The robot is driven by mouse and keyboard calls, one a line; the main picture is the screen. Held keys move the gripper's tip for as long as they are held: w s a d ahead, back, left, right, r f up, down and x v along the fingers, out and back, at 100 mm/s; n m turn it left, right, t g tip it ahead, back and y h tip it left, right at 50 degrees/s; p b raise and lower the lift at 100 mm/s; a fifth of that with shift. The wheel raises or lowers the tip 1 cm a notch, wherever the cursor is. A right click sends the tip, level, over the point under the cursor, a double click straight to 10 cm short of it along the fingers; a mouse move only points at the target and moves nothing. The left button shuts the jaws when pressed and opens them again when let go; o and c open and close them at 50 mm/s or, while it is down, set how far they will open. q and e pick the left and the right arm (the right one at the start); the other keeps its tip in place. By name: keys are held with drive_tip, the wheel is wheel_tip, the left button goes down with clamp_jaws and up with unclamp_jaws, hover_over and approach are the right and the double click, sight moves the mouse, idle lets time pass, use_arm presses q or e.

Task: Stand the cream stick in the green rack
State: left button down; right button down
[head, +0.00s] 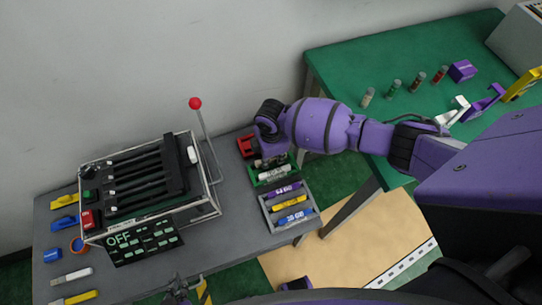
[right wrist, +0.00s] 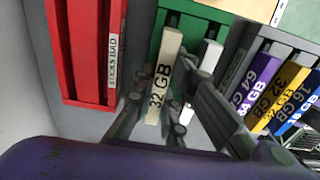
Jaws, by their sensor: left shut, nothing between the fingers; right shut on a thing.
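The cream stick (right wrist: 161,80), labelled 32 GB, is between the fingers of my right gripper (right wrist: 157,118) in the right wrist view. My right gripper (head: 262,142) is shut on it. The stick is at the green rack (right wrist: 187,28), in front of its green wall and beside a white stick (right wrist: 209,57). I cannot tell whether its lower end is seated in a slot. In the head view the green rack (head: 284,180) is just below my right gripper. My left gripper (head: 181,287) is shut and empty at the bottom, partly cut off, far from the rack.
A red rack (right wrist: 85,45) labelled STICKS BAD stands left of the green one. A grey rack (head: 269,217) with purple, yellow and blue sticks stands on the other side. A box with slots and a red-knobbed lever (head: 196,104) is to the left. Several small items stand on the green table (head: 345,52).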

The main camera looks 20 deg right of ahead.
drive_tip(key=shift+f, duration=0.15)
drive_tip(key=c, duration=1.8)
unclamp_jaws()
drive_tip(key=shift+o, duration=0.4)
wheel_tip(320, 180, up, 12)
